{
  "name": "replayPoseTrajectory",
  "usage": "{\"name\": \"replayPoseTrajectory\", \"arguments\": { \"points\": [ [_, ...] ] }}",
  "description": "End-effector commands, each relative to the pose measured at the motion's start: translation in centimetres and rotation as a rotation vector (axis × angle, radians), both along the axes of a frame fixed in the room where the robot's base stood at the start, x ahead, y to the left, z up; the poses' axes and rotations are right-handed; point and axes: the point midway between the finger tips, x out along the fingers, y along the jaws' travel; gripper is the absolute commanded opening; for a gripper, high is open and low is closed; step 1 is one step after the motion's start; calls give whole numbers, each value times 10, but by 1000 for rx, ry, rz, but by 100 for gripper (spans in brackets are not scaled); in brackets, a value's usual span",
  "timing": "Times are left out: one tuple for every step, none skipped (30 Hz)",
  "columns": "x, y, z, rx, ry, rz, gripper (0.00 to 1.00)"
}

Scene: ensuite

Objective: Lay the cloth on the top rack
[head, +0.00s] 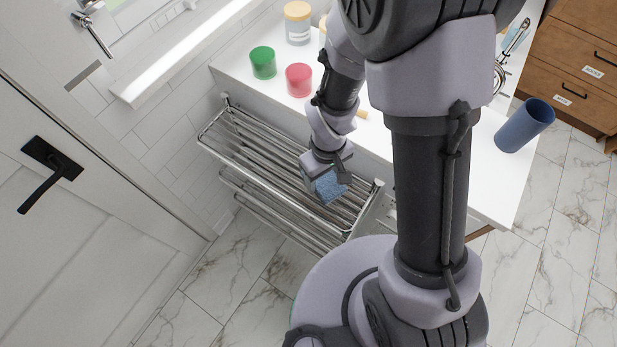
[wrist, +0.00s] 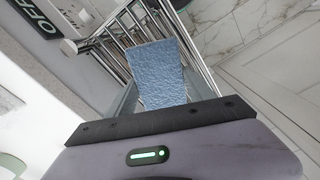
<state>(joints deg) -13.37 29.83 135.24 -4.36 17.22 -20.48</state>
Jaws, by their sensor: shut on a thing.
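The blue cloth (head: 328,186) is in my gripper (head: 330,180), which is shut on it. In the wrist view the cloth (wrist: 160,74) looks like a flat, textured blue piece between the fingers. The top rack (head: 262,150) is a chrome shelf of parallel bars below the white counter. The cloth and gripper appear over the right part of this rack. I cannot tell whether the cloth touches the bars. The rack's bars (wrist: 112,58) also show behind the cloth in the wrist view.
A lower rack (head: 270,212) sits under the top one. On the white counter (head: 232,72) stand a green cup (head: 263,62), a red cup (head: 299,80) and a jar (head: 298,24). A blue cup (head: 525,125) is tilted near the counter's right edge. A door (head: 70,220) stands at left.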

Motion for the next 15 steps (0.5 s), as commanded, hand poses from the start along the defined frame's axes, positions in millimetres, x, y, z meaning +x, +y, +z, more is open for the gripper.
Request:
{"name": "replayPoseTrajectory", "arguments": {
  "points": [
    [9, 11, -3, 0, -1, 3, 21],
    [14, 16, -3, 0, -1, 3, 21],
    [20, 22, -4, 0, -1, 3, 21],
    [23, 26, -4, 0, -2, 3, 21],
    [25, 29, -4, 0, 0, 2, 21],
    [27, 31, -5, 0, 1, 0, 21],
    [28, 32, -7, 0, 1, 0, 21],
    [29, 33, -11, -1, 2, -1, 21],
    [29, 33, -18, -1, 2, -1, 21],
    [29, 33, -24, -1, 2, -1, 21],
    [28, 33, -31, -1, 3, 0, 21],
    [28, 33, -39, -1, 3, -1, 21],
    [28, 33, -42, 0, 2, -1, 21],
    [29, 33, -42, 0, 1, 0, 21],
    [29, 33, -41, 0, 0, 0, 21]
  ]
}}
